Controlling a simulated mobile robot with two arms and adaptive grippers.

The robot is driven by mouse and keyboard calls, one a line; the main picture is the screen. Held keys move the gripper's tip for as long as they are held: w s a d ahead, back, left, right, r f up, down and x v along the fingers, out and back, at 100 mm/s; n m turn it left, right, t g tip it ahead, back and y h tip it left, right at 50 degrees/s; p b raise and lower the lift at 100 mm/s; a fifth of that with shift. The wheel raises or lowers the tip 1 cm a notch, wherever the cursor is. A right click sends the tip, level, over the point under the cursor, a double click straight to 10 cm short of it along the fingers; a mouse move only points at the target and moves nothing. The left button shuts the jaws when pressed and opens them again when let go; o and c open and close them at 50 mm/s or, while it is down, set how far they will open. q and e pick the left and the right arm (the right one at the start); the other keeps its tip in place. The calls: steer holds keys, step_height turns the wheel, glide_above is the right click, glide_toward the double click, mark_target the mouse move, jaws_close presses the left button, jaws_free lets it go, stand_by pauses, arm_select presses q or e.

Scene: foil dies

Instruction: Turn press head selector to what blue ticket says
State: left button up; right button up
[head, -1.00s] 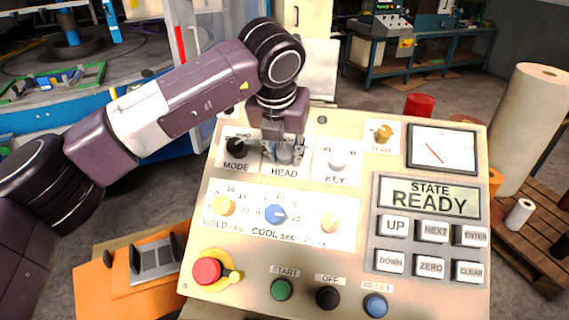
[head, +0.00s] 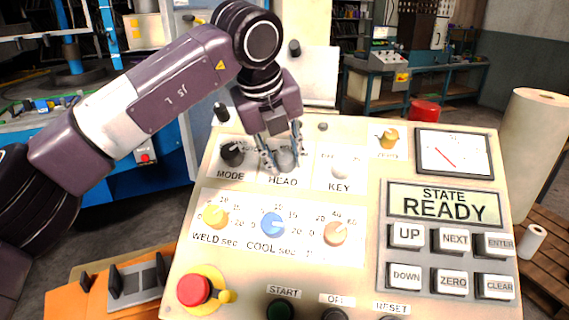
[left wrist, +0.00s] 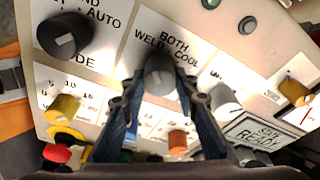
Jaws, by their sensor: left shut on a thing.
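The press head selector, a grey knob over the HEAD label (head: 287,160), sits in the top row of the cream control panel (head: 360,270). In the left wrist view the knob (left wrist: 160,77) has BOTH printed above it, WELD on its left and COOL on its right. I cannot tell clearly which word its pointer faces. My left gripper (head: 280,163) is shut on this knob, with one blue-grey finger on each side; it also shows in the left wrist view (left wrist: 160,95). I see no blue ticket. My right gripper is out of view.
The black MODE knob (head: 233,153) is close on the left and the KEY switch (head: 341,169) on the right. Below are the weld knob (head: 215,215), blue cool knob (head: 272,224) and red stop button (head: 194,290). A display (head: 445,203) reads READY.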

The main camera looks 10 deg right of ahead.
arm_select(q)
steer(key=shift+o, duration=0.2)
steer(key=shift+r, duration=0.1)
steer(key=o, duration=1.1)
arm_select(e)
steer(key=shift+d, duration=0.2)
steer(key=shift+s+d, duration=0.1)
arm_select(q)
steer(key=v, duration=1.2)
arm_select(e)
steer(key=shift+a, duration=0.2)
